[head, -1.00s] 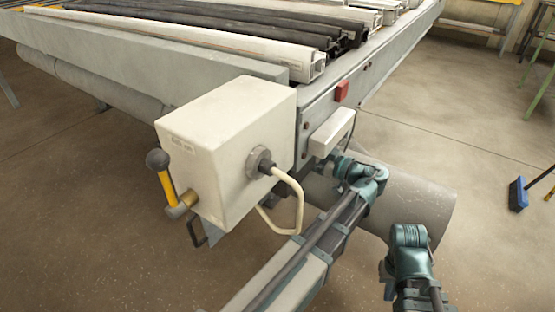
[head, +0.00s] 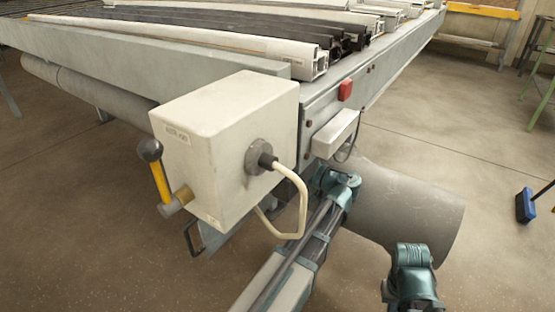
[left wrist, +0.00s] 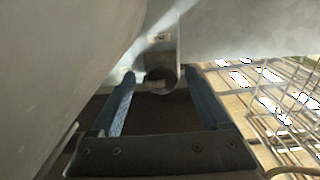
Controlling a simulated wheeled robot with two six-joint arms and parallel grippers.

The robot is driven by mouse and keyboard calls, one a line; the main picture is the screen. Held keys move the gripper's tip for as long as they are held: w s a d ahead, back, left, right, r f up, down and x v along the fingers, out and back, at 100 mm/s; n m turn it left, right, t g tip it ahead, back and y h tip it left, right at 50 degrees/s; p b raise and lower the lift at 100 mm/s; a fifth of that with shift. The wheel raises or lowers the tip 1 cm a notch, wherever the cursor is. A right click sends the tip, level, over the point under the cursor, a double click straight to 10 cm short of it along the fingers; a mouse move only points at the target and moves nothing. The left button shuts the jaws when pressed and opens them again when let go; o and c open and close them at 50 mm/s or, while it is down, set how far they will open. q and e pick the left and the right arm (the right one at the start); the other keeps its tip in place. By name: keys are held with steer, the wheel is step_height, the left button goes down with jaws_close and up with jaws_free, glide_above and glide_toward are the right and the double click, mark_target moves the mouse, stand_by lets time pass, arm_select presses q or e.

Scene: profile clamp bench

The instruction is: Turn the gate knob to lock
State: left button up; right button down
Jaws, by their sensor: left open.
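In the left wrist view a round grey knob (left wrist: 160,80) sits at the foot of a metal bracket with a small label (left wrist: 158,38). I take it for the gate knob, but its marking is too small to read. My left gripper (left wrist: 159,88) is open, its two blue fingers pointing toward the knob, one on each side. The knob lies between the fingertips in the picture; I cannot tell whether they touch it. In the head view my left arm reaches to the bench end, and its gripper is hidden there. My right gripper is not seen, only part of that arm.
A pale box (head: 215,150) with a yellow lever (head: 160,182) and a cable (head: 300,205) juts from the bench end. A white unit (head: 335,133) and red button (head: 345,90) sit beside it. Profiles (head: 290,45) lie on top. Floor at right is mostly clear.

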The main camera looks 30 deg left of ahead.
arm_select(q)
jaws_close()
stand_by(0.4)
steer(key=m, duration=0.4)
steer(key=shift+m, duration=0.4)
steer(key=m, duration=0.4)
steer(key=shift+f+m, duration=0.1)
steer(key=shift+m, duration=0.2)
steer(key=m, duration=0.4)
steer(key=shift+f+m, duration=0.1)
steer(key=shift+m, duration=2.2)
